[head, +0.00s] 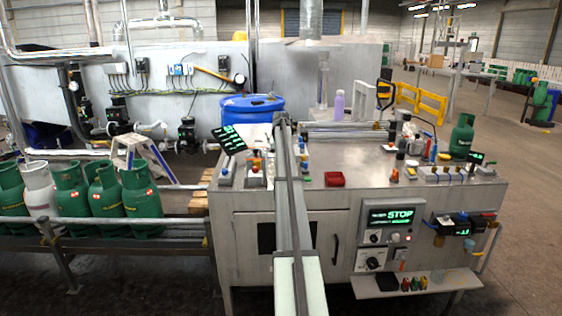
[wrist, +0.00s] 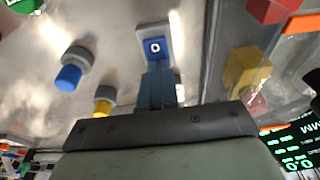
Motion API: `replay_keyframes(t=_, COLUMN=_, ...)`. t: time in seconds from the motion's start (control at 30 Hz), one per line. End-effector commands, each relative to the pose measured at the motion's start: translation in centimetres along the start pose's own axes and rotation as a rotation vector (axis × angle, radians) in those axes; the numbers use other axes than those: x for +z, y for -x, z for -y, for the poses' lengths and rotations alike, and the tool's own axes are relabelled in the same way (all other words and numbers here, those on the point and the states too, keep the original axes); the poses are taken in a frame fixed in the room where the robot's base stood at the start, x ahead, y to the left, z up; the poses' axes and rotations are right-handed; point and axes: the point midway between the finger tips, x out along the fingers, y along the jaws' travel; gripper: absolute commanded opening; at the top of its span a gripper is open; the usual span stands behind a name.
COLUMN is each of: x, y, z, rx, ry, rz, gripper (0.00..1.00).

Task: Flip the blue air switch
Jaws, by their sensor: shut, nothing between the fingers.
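The blue air switch (wrist: 154,47) shows in the wrist view as a blue rocker marked with a white "O", set in a grey mount on the metal worktop. My gripper (wrist: 158,83) is shut and empty, its narrow fingertips directly at the near edge of the switch. I cannot tell whether the fingertips touch it. In the head view my arm runs over the worktop (head: 355,160), and I cannot make out the fingertips or the switch clearly there.
Beside the switch in the wrist view are a blue knob (wrist: 70,76), a yellow knob (wrist: 103,101) and a yellow block (wrist: 246,70). A lit display (wrist: 295,145) is at lower right. In the head view a red box (head: 334,179) lies on the worktop.

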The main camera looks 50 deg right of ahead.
Motion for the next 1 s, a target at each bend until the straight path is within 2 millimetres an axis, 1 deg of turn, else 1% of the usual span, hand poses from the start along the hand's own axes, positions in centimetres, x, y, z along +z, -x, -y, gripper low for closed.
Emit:
replay_keyframes(t=0.17, x=-0.9, y=-1.3, z=0.0, rx=0.0, ry=0.0, rz=0.0, gripper=0.0)
replay_keyframes(t=0.43, x=-0.7, y=-1.7, z=0.0, rx=0.0, ry=0.0, rz=0.004, gripper=0.0)
replay_keyframes(t=0.57, x=-0.3, y=-1.7, z=0.0, rx=0.0, ry=0.0, rz=0.007, gripper=0.0)
replay_keyframes(t=0.83, x=1.1, y=-1.4, z=0.0, rx=0.0, ry=0.0, rz=0.012, gripper=0.0)
replay_keyframes(t=1.0, x=1.4, y=-1.3, z=0.0, rx=0.0, ry=0.0, rz=0.012, gripper=0.0)
